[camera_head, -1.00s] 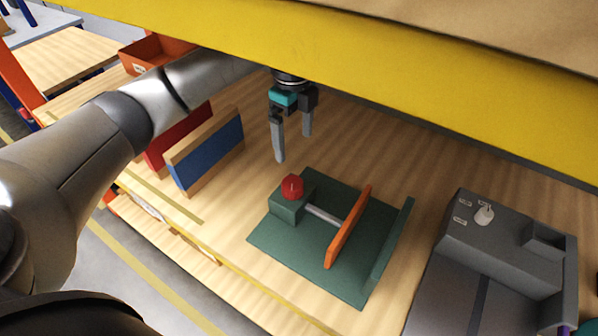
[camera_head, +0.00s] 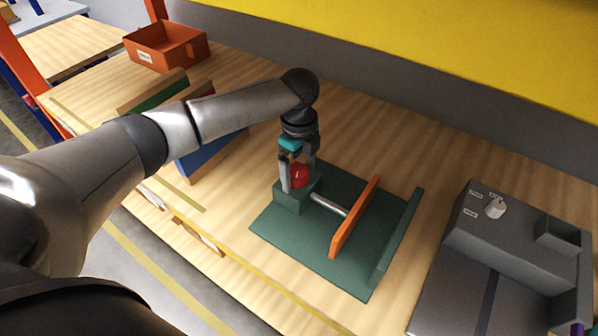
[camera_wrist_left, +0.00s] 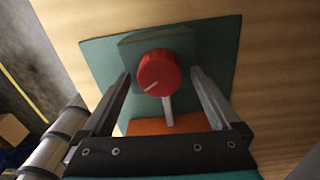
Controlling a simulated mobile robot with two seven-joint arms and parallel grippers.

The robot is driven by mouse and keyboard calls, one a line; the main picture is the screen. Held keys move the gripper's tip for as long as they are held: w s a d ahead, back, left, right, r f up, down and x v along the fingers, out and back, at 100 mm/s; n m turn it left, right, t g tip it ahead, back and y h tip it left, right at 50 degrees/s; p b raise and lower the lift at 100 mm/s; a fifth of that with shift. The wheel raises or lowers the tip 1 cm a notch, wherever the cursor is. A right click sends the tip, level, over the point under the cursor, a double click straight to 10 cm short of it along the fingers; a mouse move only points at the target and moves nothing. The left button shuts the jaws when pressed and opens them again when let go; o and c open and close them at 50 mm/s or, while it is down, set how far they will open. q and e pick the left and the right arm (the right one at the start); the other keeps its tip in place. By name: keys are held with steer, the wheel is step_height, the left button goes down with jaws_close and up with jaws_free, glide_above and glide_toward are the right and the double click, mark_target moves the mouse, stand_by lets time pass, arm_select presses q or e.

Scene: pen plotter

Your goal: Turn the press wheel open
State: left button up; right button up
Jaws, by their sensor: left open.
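The press is a green base (camera_head: 278,232) with a green block (camera_head: 292,201) at its left, a metal rod (camera_head: 329,206) and an upright orange plate (camera_head: 354,218). The red press wheel (camera_head: 301,176) sits on top of the block. In the left wrist view the wheel (camera_wrist_left: 159,72) shows a white mark pointing to its lower left. My left gripper (camera_head: 299,186) points down over the block, open, with a finger on either side of the wheel. In the wrist view both fingers (camera_wrist_left: 160,85) stand apart from the wheel. My right gripper is not in view.
A grey machine (camera_head: 505,250) with a white knob stands to the right. Boards, one of them blue (camera_head: 212,157), stand on the left behind my arm. An orange bin (camera_head: 165,47) is at the back left. Bare wooden table lies behind the press.

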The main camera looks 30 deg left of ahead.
arm_select(q)
steer(key=shift+f, duration=0.2)
steer(key=shift+r, duration=0.1)
steer(key=c, duration=1.4)
